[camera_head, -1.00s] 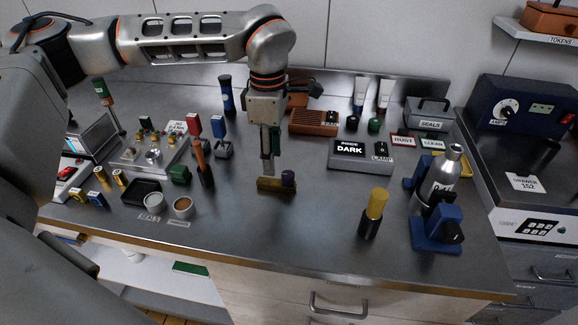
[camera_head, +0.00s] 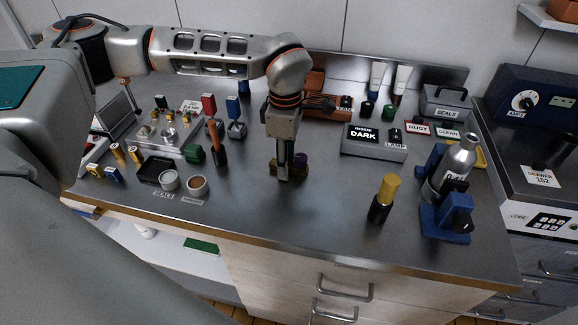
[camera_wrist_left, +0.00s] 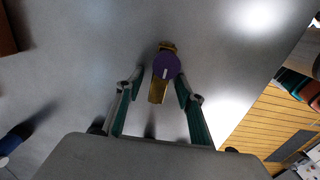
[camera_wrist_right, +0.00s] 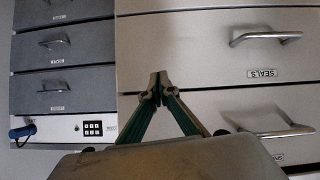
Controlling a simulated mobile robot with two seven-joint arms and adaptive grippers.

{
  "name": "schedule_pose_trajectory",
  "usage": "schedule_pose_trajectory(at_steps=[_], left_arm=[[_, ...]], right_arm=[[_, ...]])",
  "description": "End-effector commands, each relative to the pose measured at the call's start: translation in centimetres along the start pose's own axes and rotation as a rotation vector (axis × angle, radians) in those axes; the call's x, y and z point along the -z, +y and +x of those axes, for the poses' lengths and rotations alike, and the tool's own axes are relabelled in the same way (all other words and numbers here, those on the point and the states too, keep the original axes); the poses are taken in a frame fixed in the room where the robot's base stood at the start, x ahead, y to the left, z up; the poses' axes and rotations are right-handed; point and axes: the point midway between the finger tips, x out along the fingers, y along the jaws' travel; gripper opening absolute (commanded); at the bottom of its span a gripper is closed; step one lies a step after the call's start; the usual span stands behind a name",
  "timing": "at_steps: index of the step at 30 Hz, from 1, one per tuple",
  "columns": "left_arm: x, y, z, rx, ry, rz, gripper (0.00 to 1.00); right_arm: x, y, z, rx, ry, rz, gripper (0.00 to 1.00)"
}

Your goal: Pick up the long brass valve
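The long brass valve, a brass bar with a purple knob, lies on the steel bench in the head view (camera_head: 301,168). My left gripper (camera_head: 283,176) points down over it and hides part of the bar. In the left wrist view the valve (camera_wrist_left: 157,93) shows between the two spread fingers of the left gripper (camera_wrist_left: 158,92), with a gap on both sides. The left gripper is open and empty. In the right wrist view my right gripper (camera_wrist_right: 160,91) has its fingertips together with nothing visible between them, in front of drawer fronts.
A yellow-topped black cylinder (camera_head: 384,199) stands right of the valve. A blue stand with a bottle (camera_head: 447,217) is farther right. Two small cups (camera_head: 197,186) and an orange-handled tool (camera_head: 217,148) are to the left. The bench in front of the valve is clear.

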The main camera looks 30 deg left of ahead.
Motion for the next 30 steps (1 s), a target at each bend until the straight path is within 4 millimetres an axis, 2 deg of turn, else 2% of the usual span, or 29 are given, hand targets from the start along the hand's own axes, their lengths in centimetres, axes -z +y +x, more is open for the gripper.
schedule_pose_trajectory(at_steps=[1,4,5,15,20,26,30], left_arm=[[0.0,0.0,0.0,0.000,0.000,0.000,0.30],[0.0,0.0,0.0,0.000,0.000,0.000,0.04],[0.0,0.0,0.0,0.000,0.000,0.000,0.00],[0.0,0.0,-0.2,-0.001,-0.001,0.000,0.00],[-0.1,0.1,-1.0,-0.003,-0.002,-0.001,0.00],[0.0,0.1,-3.8,-0.005,-0.002,-0.001,0.00],[-0.1,0.2,-7.4,-0.008,-0.003,-0.001,0.00]], right_arm=[[-0.1,0.0,0.0,0.000,-0.001,0.000,0.00],[-0.2,0.0,0.0,0.000,-0.003,0.000,0.00],[-0.2,0.0,0.0,0.000,-0.004,0.000,0.00],[-0.6,-0.1,0.1,0.001,-0.011,0.000,0.00],[-0.6,-0.1,0.1,0.001,-0.010,0.000,0.00],[-0.5,0.0,0.0,0.000,-0.008,0.000,0.00],[-0.2,0.0,0.0,0.000,-0.005,0.001,0.00]])
